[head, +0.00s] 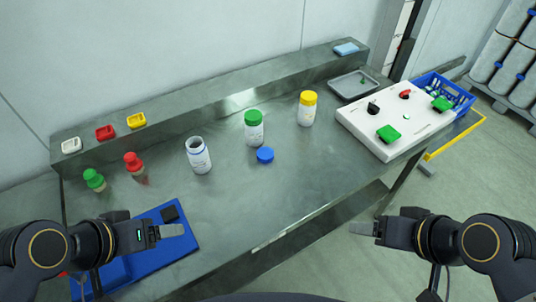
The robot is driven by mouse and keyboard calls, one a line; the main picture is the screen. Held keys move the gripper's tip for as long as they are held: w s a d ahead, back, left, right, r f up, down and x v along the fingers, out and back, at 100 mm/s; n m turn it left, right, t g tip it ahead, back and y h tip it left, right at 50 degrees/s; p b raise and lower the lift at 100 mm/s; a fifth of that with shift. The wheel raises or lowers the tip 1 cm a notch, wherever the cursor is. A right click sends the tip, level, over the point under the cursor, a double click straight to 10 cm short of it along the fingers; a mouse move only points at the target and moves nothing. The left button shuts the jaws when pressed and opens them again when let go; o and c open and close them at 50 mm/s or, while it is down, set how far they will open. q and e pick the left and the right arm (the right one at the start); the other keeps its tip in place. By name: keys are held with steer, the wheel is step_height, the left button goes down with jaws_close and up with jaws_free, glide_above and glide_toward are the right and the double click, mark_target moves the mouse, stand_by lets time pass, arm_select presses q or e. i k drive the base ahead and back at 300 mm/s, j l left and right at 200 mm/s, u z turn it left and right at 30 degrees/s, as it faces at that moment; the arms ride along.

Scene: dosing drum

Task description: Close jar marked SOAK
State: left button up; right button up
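An open white jar (199,158) stands upright on the steel bench, its dark mouth uncovered. A blue lid (265,155) lies on the bench to its right. A jar with a green lid (254,128) and a jar with a yellow lid (307,108) stand further right, both covered. The jar labels are too small to read, so I cannot tell which says SOAK. My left gripper (172,230) is over the blue mat, in front of the open jar and apart from it. My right gripper (362,228) is off the bench's front edge. Both are seen side-on, and neither visibly holds anything.
Green (94,180) and red (133,163) capped bottles stand left of the open jar. A blue mat (188,240) lies front left. A white panel (415,135) with green and red parts, a blue crate (462,101) and a grey tray (340,89) are right. The middle front is clear.

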mark_target(198, 153)
steer(key=i+l+u, duration=0.25)
steer(key=l+u, duration=0.25)
steer(key=l, duration=0.15)
steer(key=i+l+u, duration=0.25)
steer(key=l+u, duration=0.25)
steer(key=l, duration=0.2)
steer(key=k, duration=0.05)
